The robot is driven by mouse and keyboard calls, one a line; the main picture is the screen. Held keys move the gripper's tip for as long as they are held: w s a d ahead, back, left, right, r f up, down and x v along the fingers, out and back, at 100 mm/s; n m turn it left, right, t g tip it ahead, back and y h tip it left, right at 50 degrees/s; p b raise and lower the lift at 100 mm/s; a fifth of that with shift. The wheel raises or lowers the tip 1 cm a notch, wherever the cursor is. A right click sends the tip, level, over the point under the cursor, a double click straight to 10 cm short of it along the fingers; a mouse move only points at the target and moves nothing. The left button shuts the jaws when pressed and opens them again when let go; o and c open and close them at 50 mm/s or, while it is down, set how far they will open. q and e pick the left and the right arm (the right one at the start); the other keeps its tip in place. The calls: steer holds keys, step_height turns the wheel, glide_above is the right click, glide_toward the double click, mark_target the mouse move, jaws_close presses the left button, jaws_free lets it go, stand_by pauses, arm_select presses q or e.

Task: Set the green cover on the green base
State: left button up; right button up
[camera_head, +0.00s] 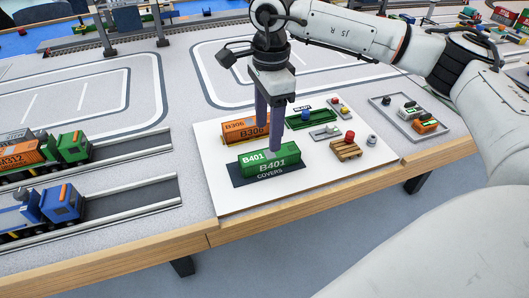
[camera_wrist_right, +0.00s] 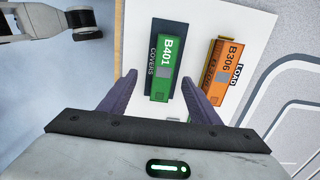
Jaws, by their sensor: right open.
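The green cover (camera_head: 271,161), marked B401, lies on a dark mat labelled COVERS at the front of the white board. It also shows in the wrist view (camera_wrist_right: 165,62). The green base (camera_head: 311,119) is a low, open green tray further back on the board, by a READY label. My right gripper (camera_head: 271,149) points down at the green cover, open and empty. In the wrist view its fingers appear on either side of the cover; I cannot tell how far above it they are. My left gripper is out of view.
An orange container (camera_head: 246,130) marked B306 stands just behind the cover. A wooden pallet (camera_head: 346,150) and small pieces sit on the board's right. A grey tray (camera_head: 404,124) with small vehicles is further right. Toy trucks (camera_head: 62,203) on tracks are at left.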

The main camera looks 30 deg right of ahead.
glide_above(270, 154)
step_height(270, 154, down, 4)
steer(key=shift+s+f, duration=0.1)
steer(key=shift+s, duration=0.05)
steer(key=shift+w+f, duration=0.15)
steer(key=shift+f, duration=1.25)
steer(key=shift+w+f, duration=0.1)
steer(key=shift+f, duration=1.3)
steer(key=c, duration=1.2)
step_height(270, 154, up, 10)
steer(key=s+a+n, duration=0.3)
steer(key=s+n, duration=0.1)
steer(key=n, duration=0.3)
steer(key=s+a+f+n, duration=0.1)
steer(key=s+a+n, duration=0.2)
steer(key=n, duration=0.3)
steer(key=s+a+f+n, duration=0.1)
steer(key=s+a+n, duration=0.2)
steer(key=s+n, duration=0.2)
steer(key=shift+a+f+n, duration=0.1)
steer(key=shift+a+n, duration=0.05)
steer(key=shift+n, duration=0.5)
steer(key=shift+a+f+n, duration=0.1)
steer(key=shift+n, duration=0.55)
